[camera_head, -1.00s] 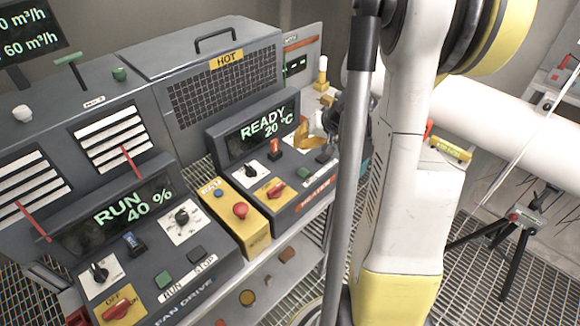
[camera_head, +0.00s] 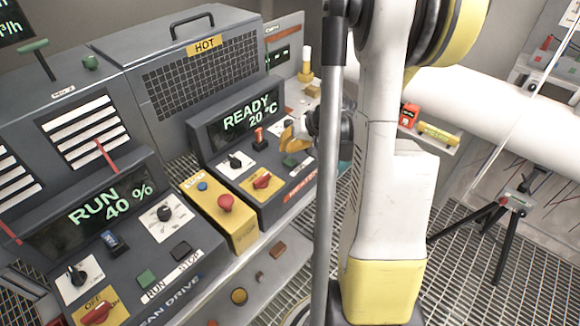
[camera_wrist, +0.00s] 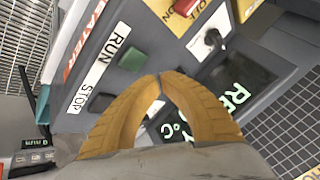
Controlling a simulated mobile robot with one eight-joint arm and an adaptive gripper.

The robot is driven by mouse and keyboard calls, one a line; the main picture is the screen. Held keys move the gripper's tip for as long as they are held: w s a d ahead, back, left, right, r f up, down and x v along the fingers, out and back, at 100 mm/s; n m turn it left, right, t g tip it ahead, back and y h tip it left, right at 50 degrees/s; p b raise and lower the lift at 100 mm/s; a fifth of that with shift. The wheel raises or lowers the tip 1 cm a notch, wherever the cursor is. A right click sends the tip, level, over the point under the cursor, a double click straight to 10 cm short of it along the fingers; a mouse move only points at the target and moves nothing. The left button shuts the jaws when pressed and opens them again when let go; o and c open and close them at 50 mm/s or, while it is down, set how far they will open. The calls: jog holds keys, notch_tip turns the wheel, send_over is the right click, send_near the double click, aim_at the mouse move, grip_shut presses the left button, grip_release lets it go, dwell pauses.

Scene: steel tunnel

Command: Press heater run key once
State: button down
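The heater panel (camera_head: 220,165) has a lit display (camera_head: 245,113) reading READY 20 °C. Its green run key (camera_head: 290,161) sits on the front slope, and in the wrist view the green key (camera_wrist: 133,57) lies beside the RUN label. The dark stop key (camera_wrist: 100,102) is beside the STOP label. My gripper (camera_wrist: 160,77) has its two yellow fingers meeting at the tips, with nothing between them. In the wrist view the tips appear just to the right of the green key, apart from it in the picture. In the head view my gripper (camera_head: 288,138) appears above the key; contact is not visible.
A red rotary switch (camera_head: 262,181) and a black knob (camera_head: 235,160) share the heater panel. A yellow box with a red mushroom button (camera_head: 225,202) separates it from the fan drive panel (camera_head: 110,255), reading RUN 40 %. A white pipe (camera_head: 490,115) runs at right.

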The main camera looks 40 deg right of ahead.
aim_at(281, 160)
jog(key=shift+f+b, duration=0.7)
jog(key=shift+f, duration=0.5)
dwell(0.5)
jog(key=shift+f+b, duration=0.4)
jog(key=shift+b, duration=0.15)
jog(key=shift+f+b, duration=0.45)
jog(key=shift+b, duration=0.05)
dwell(0.4)
jog(key=shift+r, duration=0.15)
jog(key=shift+r+p, duration=0.6)
jog(key=shift+r, duration=0.15)
jog(key=shift+r, duration=0.1)
jog(key=shift+r+p, duration=1.7)
jog(key=shift+r, duration=0.75)
